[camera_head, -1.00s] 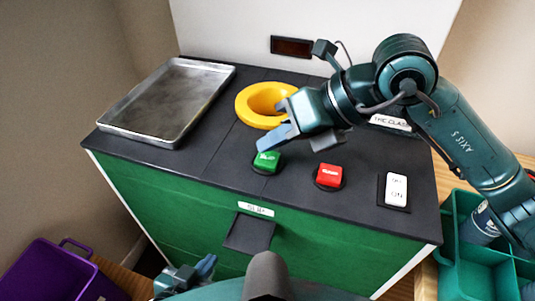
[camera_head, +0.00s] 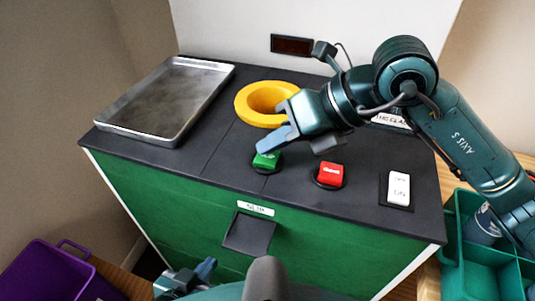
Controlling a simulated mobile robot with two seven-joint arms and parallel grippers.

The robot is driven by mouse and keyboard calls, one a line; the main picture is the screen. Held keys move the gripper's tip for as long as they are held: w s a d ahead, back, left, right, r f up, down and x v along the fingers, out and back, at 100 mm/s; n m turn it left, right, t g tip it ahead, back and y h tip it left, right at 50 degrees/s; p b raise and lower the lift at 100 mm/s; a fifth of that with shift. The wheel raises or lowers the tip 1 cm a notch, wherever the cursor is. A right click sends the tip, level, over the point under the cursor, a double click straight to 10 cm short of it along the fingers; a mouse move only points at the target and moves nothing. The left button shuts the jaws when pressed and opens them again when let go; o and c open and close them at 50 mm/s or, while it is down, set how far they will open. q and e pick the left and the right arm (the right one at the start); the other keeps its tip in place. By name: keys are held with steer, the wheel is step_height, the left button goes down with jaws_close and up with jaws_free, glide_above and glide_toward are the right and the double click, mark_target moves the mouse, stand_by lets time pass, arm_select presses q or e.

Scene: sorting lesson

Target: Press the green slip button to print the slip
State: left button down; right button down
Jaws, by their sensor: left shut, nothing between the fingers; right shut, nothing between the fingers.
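The green slip button (camera_head: 266,161) sits on the black top of the green cabinet, near its front edge. My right gripper (camera_head: 272,148) reaches in from the right with its fingers shut and empty. Its fingertips are at the upper part of the green button and overlap it in the picture. I cannot tell whether they touch it or how far it is pressed. The black slip chute (camera_head: 249,233) on the cabinet front shows no paper. My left gripper (camera_head: 207,268) is low at the bottom edge, shut and empty, in front of the cabinet.
A red button (camera_head: 329,175) and a white switch (camera_head: 399,188) stand right of the green button. A yellow ring-shaped funnel (camera_head: 243,106) is behind it, and a metal tray (camera_head: 112,124) lies at left. A purple bin (camera_head: 40,269) and a teal crate (camera_head: 448,235) flank the cabinet.

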mark_target(275, 157)
steer(key=shift+f+b, duration=0.55)
stand_by(0.5)
stand_by(0.4)
steer(key=shift+r+p, duration=0.6)
steer(key=shift+r, duration=0.4)
steer(key=shift+r+p, duration=1.65)
steer(key=shift+r, duration=0.9)
steer(key=shift+f, duration=0.1)
